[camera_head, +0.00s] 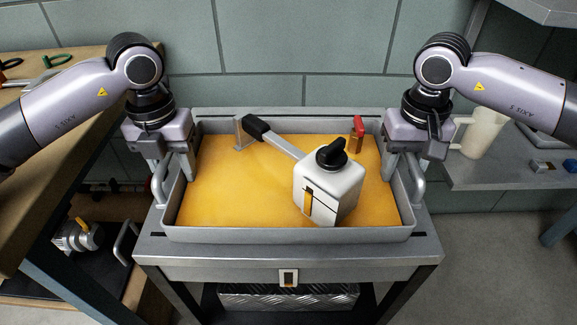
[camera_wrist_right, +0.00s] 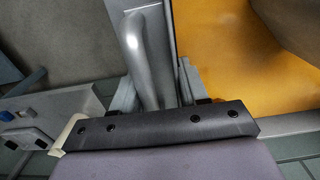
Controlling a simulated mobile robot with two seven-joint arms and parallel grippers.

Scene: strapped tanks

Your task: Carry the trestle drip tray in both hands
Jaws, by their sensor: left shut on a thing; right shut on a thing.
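The drip tray (camera_head: 290,235) is a grey metal tray with a yellow floor, level on a grey metal trestle (camera_head: 290,258) in the head view. A white device with a black knob (camera_head: 328,190) and a black-gripped lever lies in it. My left gripper (camera_head: 172,180) is shut on the tray's left handle (camera_head: 158,185). My right gripper (camera_head: 402,182) is shut on the tray's right handle (camera_head: 418,185). In the right wrist view the grey handle (camera_wrist_right: 145,60) runs between the fingers, beside the yellow tray floor (camera_wrist_right: 240,60). The fingertips are partly hidden in the head view.
A small brass piece with a red top (camera_head: 357,135) stands in the tray's back right. A wooden bench (camera_head: 60,140) is close on the left. A grey shelf with a white jug (camera_head: 482,132) is on the right. A tiled wall (camera_head: 300,40) stands behind.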

